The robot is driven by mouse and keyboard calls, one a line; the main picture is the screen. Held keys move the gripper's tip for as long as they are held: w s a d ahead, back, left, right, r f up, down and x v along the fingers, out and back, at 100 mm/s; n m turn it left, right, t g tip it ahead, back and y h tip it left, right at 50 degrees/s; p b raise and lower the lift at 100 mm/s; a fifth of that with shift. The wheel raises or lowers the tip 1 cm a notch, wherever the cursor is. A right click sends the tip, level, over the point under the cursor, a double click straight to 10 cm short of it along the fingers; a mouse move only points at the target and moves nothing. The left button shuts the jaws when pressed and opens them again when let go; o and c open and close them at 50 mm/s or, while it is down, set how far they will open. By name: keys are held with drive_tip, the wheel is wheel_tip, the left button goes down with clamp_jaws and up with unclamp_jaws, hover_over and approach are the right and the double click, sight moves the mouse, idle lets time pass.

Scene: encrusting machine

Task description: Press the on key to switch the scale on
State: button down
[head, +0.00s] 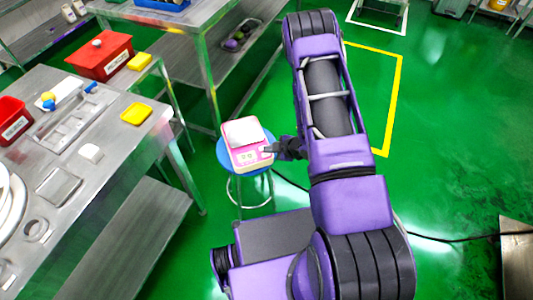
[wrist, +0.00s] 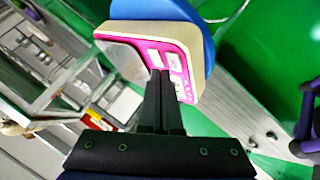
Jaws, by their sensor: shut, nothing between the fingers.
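The scale (head: 246,146) is pink and cream with a light weighing plate, and it sits on a blue round stool (head: 224,158). In the wrist view the scale (wrist: 141,32) shows its pink key panel with pale patches, partly covered by my fingers. My gripper (head: 268,150) is at the right front edge of the scale. In the wrist view my gripper (wrist: 160,74) is shut and empty, its tips over the key panel. I cannot tell whether the tips touch a key, and the on key cannot be made out.
A second steel table (head: 176,17) stands behind the stool. A black cable (head: 455,239) lies on the green floor. Open floor lies at the right.

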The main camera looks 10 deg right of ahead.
sight(269, 155)
wheel_tip(269, 155, up, 6)
drive_tip(key=p, duration=0.4)
idle(0.3)
idle(0.3)
